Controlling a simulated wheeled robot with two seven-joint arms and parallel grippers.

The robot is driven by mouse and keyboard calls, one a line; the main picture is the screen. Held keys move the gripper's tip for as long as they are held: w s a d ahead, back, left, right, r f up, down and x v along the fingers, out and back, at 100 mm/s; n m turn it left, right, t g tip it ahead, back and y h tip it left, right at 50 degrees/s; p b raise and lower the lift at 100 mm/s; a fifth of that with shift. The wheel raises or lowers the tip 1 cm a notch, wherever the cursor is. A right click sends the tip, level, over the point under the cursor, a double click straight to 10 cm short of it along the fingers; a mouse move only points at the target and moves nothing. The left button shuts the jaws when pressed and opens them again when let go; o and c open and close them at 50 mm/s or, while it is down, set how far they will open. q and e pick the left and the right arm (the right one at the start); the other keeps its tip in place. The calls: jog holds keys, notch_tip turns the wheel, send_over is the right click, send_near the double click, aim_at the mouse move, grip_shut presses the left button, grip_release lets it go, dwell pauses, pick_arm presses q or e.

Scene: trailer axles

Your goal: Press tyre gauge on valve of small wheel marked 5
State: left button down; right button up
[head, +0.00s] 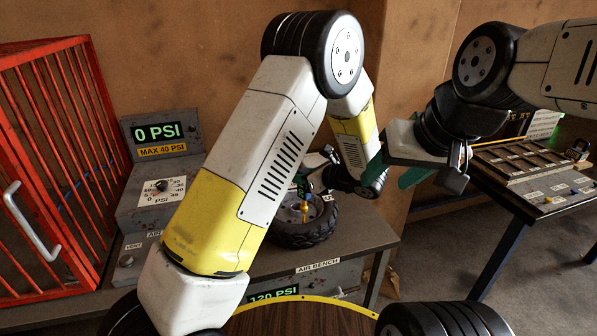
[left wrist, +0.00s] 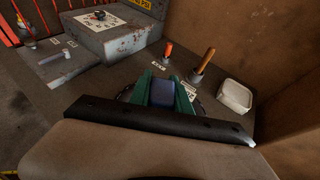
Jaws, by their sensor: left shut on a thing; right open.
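A small black wheel (head: 322,226) lies flat on the air bench, partly hidden by my left arm. A yellow piece stands near its hub (head: 304,206); I cannot make out the valve or a number 5. My left gripper (left wrist: 158,98) is above the wheel, its green fingers shut on a dark blue block that looks like the tyre gauge (left wrist: 162,93). The gauge's lower end and any contact with the valve are hidden. In the head view the left gripper is mostly behind my arm. My right gripper (head: 395,173) is open and empty, in the air right of the wheel.
A red barred cage (head: 45,150) stands left. A grey box (head: 160,135) reads 0 PSI, MAX 40 PSI, with a dial unit (head: 158,190) below. Orange-handled (left wrist: 167,50) and wooden-handled (left wrist: 205,60) tools and a white dish (left wrist: 235,95) are nearby. Another table (head: 540,180) stands right.

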pick_arm(q)
jog(key=shift+r, duration=2.15)
